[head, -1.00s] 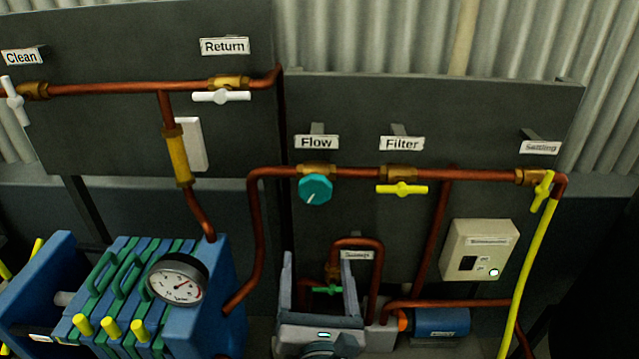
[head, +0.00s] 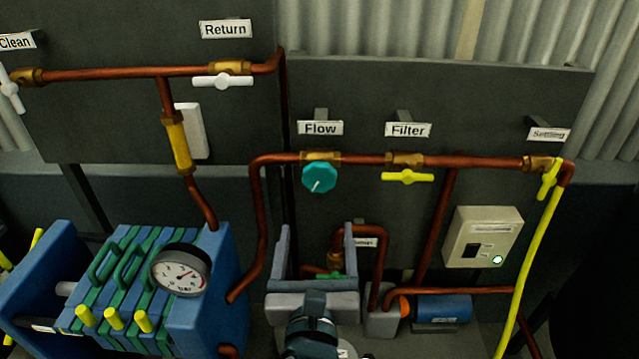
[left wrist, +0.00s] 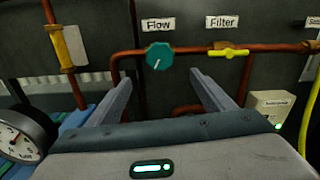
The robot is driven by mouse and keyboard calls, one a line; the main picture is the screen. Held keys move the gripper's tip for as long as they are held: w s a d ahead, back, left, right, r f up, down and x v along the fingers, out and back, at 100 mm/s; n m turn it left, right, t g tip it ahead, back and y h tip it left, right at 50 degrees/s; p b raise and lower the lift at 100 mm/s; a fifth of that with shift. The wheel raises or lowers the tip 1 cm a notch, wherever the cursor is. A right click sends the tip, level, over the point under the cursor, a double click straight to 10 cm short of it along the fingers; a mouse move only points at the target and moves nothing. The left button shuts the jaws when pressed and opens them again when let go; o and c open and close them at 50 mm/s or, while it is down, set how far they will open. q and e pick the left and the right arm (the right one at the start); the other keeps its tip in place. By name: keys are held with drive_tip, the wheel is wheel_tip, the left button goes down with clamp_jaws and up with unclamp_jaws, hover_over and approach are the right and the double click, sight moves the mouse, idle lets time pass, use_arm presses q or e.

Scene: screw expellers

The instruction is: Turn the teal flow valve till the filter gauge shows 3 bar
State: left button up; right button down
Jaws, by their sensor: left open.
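The teal flow valve (head: 319,178) is a round knob on the copper pipe under the "Flow" sign (head: 320,128). Its white pointer mark runs toward the lower left. It also shows in the left wrist view (left wrist: 159,56). The filter gauge (head: 181,270) is a white dial with a dark rim on the blue filter press. In the left wrist view the knob shows beyond the gap between the fingertips (left wrist: 161,79).
A yellow filter valve (head: 407,177) sits right of the knob on the same pipe. A vertical copper pipe (head: 255,220) stands left of my gripper. A green-handled valve (head: 330,276) and looped pipe lie behind the fingers. A switch box (head: 482,238) is at the right.

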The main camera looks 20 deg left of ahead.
sight(319, 183)
use_arm(q)
drive_tip(key=p+x, duration=0.2)
drive_tip(key=x, duration=1.3)
drive_tip(key=shift+w, duration=0.1)
drive_tip(key=shift+w+a+p, duration=0.2)
drive_tip(key=shift+w+p, duration=0.2)
drive_tip(key=shift+w, duration=0.1)
use_arm(e)
drive_tip(key=shift+a+r, duration=0.15)
drive_tip(key=shift+r, duration=1.05)
